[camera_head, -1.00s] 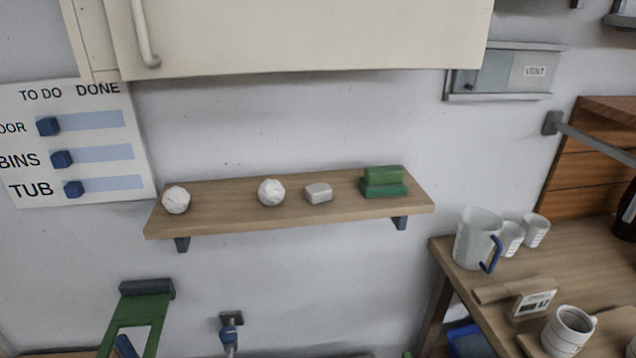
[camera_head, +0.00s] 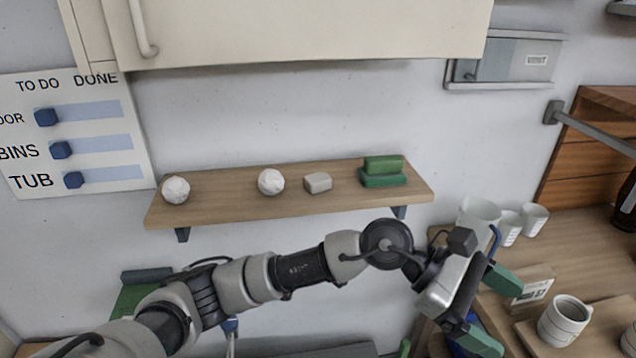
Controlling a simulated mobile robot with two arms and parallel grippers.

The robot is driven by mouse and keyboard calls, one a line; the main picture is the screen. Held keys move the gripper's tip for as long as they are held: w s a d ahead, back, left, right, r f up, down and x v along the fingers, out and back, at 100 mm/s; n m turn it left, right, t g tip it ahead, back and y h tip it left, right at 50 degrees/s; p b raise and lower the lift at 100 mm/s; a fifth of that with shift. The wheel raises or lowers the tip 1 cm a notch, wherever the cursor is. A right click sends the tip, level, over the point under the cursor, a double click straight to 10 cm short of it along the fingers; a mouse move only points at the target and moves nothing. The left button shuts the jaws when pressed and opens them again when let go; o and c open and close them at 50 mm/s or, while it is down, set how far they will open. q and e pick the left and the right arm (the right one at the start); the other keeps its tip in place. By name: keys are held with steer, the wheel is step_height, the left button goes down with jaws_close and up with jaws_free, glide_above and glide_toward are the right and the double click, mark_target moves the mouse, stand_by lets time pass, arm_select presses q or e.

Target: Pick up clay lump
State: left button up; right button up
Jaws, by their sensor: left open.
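A small light-grey rounded block (camera_head: 318,182), which looks like the clay lump, lies on the wooden wall shelf (camera_head: 225,205), right of its middle. Two white crumpled balls, one at the shelf's left end (camera_head: 175,190) and one just left of the block (camera_head: 271,181), lie on the same shelf. My left gripper (camera_head: 494,310), with green fingertips, is open and empty. It is below and to the right of the shelf, in front of the workbench, well apart from the block. My right gripper is not in view.
Stacked green blocks (camera_head: 383,171) sit at the shelf's right end. A cream cabinet (camera_head: 300,35) hangs above the shelf. The workbench (camera_head: 575,250) at right holds a pitcher (camera_head: 478,214), cups and a white mug (camera_head: 564,320).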

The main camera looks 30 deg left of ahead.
arm_select(q)
steer(key=w+a+f+m+t+y, duration=0.2)
steer(key=w+a+f+m+y, duration=0.1)
steer(key=w+a+y, duration=0.4)
step_height(320, 180, up, 7)
steer(key=t+y+p, duration=0.2)
steer(key=y+p, duration=0.2)
steer(key=y, duration=0.7)
glide_above(318, 176)
steer(key=s+d, duration=0.2)
steer(key=d, duration=0.1)
steer(key=shift+s+f, duration=0.15)
steer(key=shift+s, duration=0.05)
steer(key=shift+w+a+y+p, duration=0.35)
steer(key=shift+w+a, duration=0.2)
steer(key=shift+a, duration=0.15)
steer(key=p+x, duration=0.2)
steer(key=x, duration=0.3)
steer(key=shift+w+f, duration=0.1)
steer(key=c, duration=1)
steer(key=shift+c, duration=0.2)
